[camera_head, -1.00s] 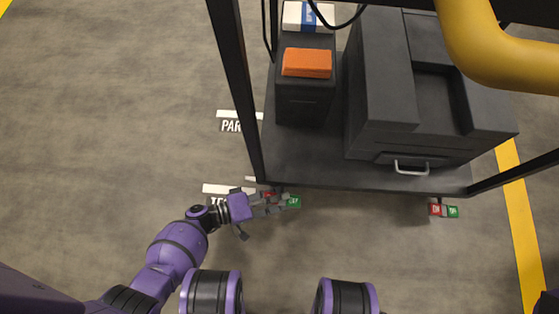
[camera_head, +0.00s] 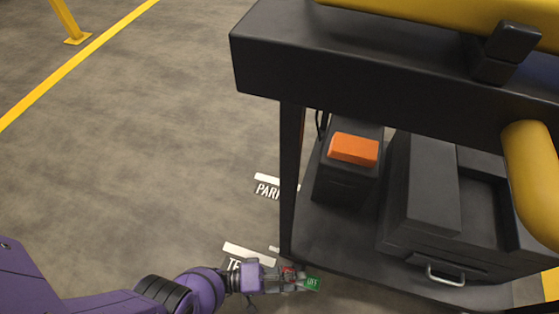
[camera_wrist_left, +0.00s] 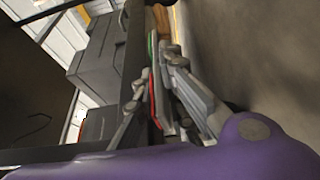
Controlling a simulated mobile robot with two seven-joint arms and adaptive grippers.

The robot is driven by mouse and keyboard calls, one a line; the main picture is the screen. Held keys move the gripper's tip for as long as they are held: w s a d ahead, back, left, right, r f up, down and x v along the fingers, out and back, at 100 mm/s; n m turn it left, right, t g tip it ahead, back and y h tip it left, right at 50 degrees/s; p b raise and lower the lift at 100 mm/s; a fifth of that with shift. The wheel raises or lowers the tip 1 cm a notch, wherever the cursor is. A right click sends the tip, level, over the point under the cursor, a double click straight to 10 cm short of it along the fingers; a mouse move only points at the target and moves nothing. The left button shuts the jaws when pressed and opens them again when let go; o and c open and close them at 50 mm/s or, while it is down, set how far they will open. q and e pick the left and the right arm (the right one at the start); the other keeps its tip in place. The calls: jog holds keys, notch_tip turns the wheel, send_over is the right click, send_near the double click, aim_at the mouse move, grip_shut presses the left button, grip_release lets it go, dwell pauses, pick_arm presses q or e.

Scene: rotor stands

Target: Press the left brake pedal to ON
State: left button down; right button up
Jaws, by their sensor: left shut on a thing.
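The left brake pedal (camera_head: 313,284) is at the lower front left corner of the dark cart, close to the floor. Its green end, lettered OFF, sticks out past my fingers, and a bit of its red part shows behind them. My left gripper (camera_head: 292,280) is at the pedal, shut on it. In the left wrist view, the pedal (camera_wrist_left: 152,80) shows as a thin red and green edge between the gripper's fingers (camera_wrist_left: 155,100). The fingers hide much of the pedal, and its tilt is hard to tell. My right gripper is out of view.
The cart's lower shelf (camera_head: 345,262) carries a dark cabinet with a handle (camera_head: 445,276) and a box with an orange block (camera_head: 354,149). A black post (camera_head: 290,180) rises beside the pedal. Yellow pipe (camera_head: 530,170) crosses above. Floor to the left is free.

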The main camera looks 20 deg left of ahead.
pick_arm(q)
jog(key=shift+w+d, duration=0.2)
jog(key=shift+w, duration=0.05)
jog(key=c, duration=1.8)
grip_release()
jog(key=shift+d+r, duration=0.1)
jog(key=shift+c, duration=0.2)
jog(key=v, duration=0.7)
jog(key=shift+s+a, duration=0.25)
jog(key=shift+a, duration=0.1)
